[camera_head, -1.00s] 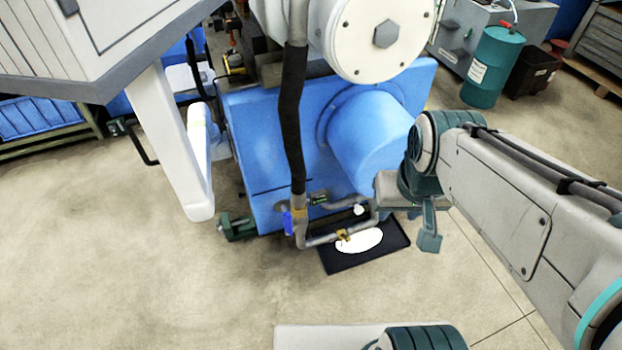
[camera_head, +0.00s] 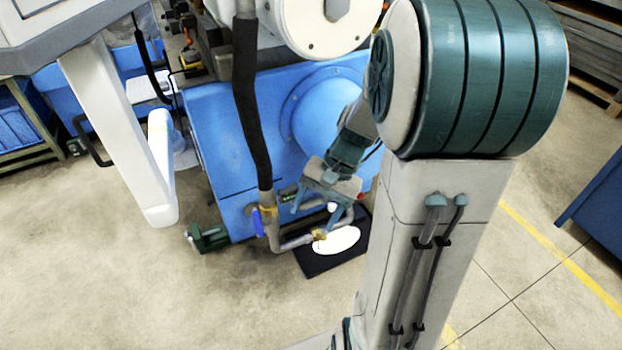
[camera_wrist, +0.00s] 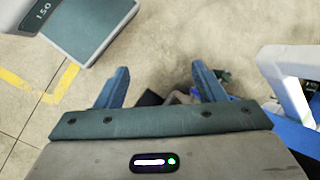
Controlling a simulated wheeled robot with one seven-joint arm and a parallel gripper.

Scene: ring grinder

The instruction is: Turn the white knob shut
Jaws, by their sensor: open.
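The small white knob (camera_head: 333,207) shows on the grey pipework low at the front of the blue machine, in the head view. My gripper (camera_head: 321,211) is open and empty, its fingers pointing down above the pipes. The knob appears between the two fingers in the head view, but I cannot tell how near it is in depth. In the wrist view my gripper (camera_wrist: 160,84) has its fingers wide apart. A bit of grey pipe (camera_wrist: 180,97) shows between them there, and I cannot make out the knob.
A blue valve handle (camera_head: 256,221) and a brass fitting (camera_head: 318,234) sit on the pipes. A thick black hose (camera_head: 252,110) hangs left of my gripper. The blue machine body (camera_head: 225,130) stands behind. A black mat (camera_head: 312,268) with a white patch lies below. Floor in front is clear.

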